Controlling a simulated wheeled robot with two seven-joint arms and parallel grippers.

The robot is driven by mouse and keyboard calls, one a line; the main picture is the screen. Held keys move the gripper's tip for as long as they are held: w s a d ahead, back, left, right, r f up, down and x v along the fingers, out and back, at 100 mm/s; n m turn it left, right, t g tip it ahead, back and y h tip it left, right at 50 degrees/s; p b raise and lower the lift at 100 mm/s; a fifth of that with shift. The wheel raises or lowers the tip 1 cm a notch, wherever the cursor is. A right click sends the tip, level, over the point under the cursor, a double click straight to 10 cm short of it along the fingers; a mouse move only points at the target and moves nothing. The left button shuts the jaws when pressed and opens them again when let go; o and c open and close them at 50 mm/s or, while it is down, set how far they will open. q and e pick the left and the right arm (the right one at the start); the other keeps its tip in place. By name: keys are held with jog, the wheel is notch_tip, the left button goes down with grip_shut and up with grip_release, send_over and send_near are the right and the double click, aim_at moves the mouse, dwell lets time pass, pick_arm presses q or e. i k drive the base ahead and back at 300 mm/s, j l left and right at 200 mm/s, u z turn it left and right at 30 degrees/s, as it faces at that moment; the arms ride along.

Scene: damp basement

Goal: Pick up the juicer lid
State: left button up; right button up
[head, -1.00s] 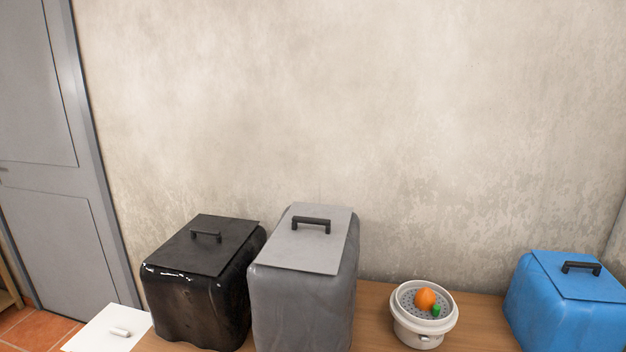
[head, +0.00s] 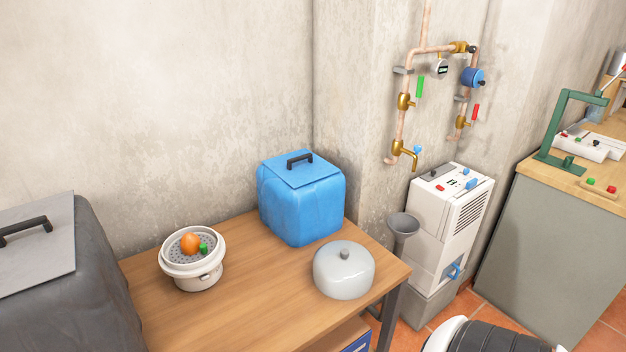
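A pale, domed, translucent lid with a small grey knob, which looks like the juicer lid (head: 343,272), rests on the wooden table near its right front corner. The white juicer base (head: 191,262) stands to its left on the same table. An orange ball (head: 190,243) and a small green piece (head: 204,248) sit on its grey perforated top. Neither of my grippers shows in the head view. A dark ribbed part with a white end at the bottom right edge seems to be my arm.
A blue bin (head: 301,198) with a handled lid stands behind the juicer lid. A grey bin (head: 85,300) fills the left. Bare wooden table (head: 245,290) lies between base and lid. A white machine (head: 450,225) and grey funnel (head: 403,225) stand right of the table.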

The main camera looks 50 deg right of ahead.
aim_at(342, 269)
jog(key=z, duration=1.8)
